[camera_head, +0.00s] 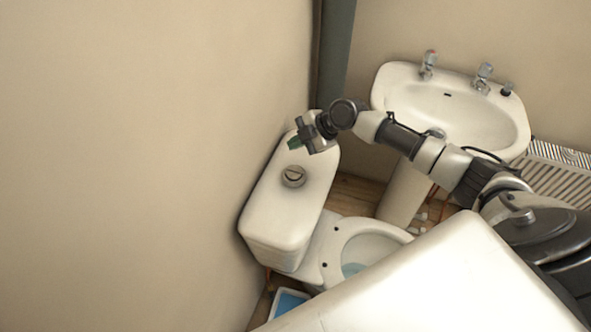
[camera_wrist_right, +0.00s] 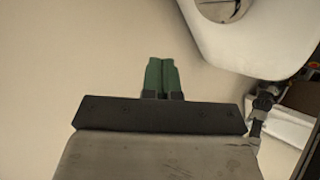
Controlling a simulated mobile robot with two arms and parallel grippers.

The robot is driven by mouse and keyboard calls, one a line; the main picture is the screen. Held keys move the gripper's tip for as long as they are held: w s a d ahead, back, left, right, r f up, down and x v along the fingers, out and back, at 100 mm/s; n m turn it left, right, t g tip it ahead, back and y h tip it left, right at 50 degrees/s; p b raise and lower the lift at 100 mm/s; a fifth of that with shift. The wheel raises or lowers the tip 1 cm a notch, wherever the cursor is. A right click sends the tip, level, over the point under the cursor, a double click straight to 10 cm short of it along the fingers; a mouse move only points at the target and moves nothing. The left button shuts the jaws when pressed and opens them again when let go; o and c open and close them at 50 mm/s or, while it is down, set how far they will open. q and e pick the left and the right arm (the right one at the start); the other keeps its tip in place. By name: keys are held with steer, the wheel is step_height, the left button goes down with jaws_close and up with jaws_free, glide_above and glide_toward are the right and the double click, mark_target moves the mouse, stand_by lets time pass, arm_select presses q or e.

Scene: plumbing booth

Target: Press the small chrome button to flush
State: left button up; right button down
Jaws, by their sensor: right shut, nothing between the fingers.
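The round chrome button (camera_head: 293,176) is set in the lid of the white toilet cistern (camera_head: 282,215). A dark line splits its face. My right gripper (camera_head: 294,143) is above the far end of the cistern lid, beyond the button and apart from it. Its green fingertips are together and empty. In the right wrist view the shut fingers (camera_wrist_right: 161,78) stand against the beige wall. The button (camera_wrist_right: 222,6) is at the top right there, partly cut off by the frame edge. My left gripper is not in view.
The toilet bowl (camera_head: 345,240) is beside the cistern. A white basin (camera_head: 450,110) with two taps stands at the back right, with a radiator (camera_head: 560,170) beside it. A beige wall (camera_head: 150,150) runs close along the cistern's left.

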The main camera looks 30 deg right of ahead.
mark_target(296, 171)
step_height(296, 171, down, 7)
steer(key=b, duration=0.4)
steer(key=shift+r, duration=0.2)
steer(key=shift+f+b, duration=0.35)
steer(key=shift+f, duration=0.05)
stand_by(1.3)
steer(key=shift+f+b, duration=0.35)
steer(key=shift+b, duration=0.25)
